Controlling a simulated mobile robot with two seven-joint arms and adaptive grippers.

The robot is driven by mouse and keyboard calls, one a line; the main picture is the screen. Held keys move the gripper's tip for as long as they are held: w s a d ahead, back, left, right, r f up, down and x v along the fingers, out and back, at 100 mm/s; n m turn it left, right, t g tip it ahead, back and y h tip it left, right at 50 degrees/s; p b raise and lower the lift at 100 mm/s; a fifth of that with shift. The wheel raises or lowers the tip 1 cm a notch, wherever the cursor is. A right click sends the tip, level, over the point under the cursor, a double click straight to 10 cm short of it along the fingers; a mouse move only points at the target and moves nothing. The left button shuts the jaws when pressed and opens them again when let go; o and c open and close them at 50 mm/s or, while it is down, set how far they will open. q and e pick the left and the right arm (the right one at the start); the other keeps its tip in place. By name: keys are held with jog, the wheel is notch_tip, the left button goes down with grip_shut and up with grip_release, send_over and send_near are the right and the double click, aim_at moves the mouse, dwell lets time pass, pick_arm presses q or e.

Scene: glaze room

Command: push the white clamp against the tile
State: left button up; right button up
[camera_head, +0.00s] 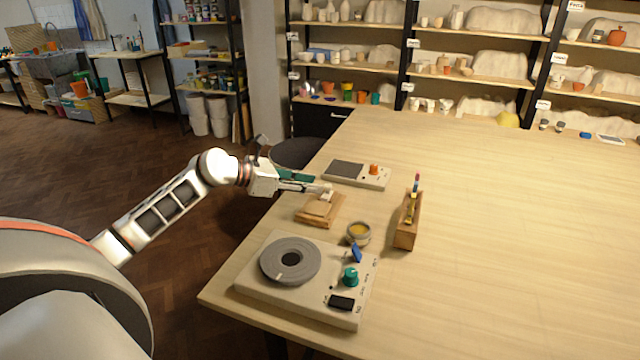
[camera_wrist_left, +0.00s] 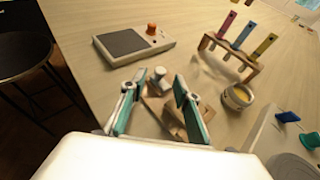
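My left gripper (camera_head: 318,184) reaches in over the table's left edge, just above a small wooden fixture (camera_head: 309,217). In the left wrist view its two teal fingers (camera_wrist_left: 156,90) are spread apart with nothing gripped between them. The white clamp (camera_head: 327,195) is a small pale piece at the fixture's far end, close to the fingertips. In the left wrist view a whitish knob (camera_wrist_left: 158,74) of it shows just beyond and between the fingertips. A tan slab, perhaps the tile (camera_head: 319,208), lies on the fixture; the fingers partly hide it in the wrist view. My right gripper is out of view.
A device with an orange knob (camera_head: 373,169) lies behind the fixture. A yellow-filled bowl (camera_head: 359,233) and a wooden tool rack (camera_head: 405,236) stand to its right. A unit with a grey disc (camera_head: 290,262) is in front. The table's right side is clear.

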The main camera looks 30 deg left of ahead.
aim_at(327, 185)
pick_arm(q)
jog(key=shift+x, duration=1.65)
grip_shut()
jog(key=shift+s+d+p, duration=0.15)
jog(key=shift+s+p, duration=0.05)
jog(key=shift+s, duration=0.35)
jog(key=shift+s+d+p, duration=0.15)
jog(key=shift+s+p, duration=0.05)
jog(key=shift+s, duration=0.3)
grip_release()
jog(key=shift+w, duration=0.1)
jog(key=v, duration=1.2)
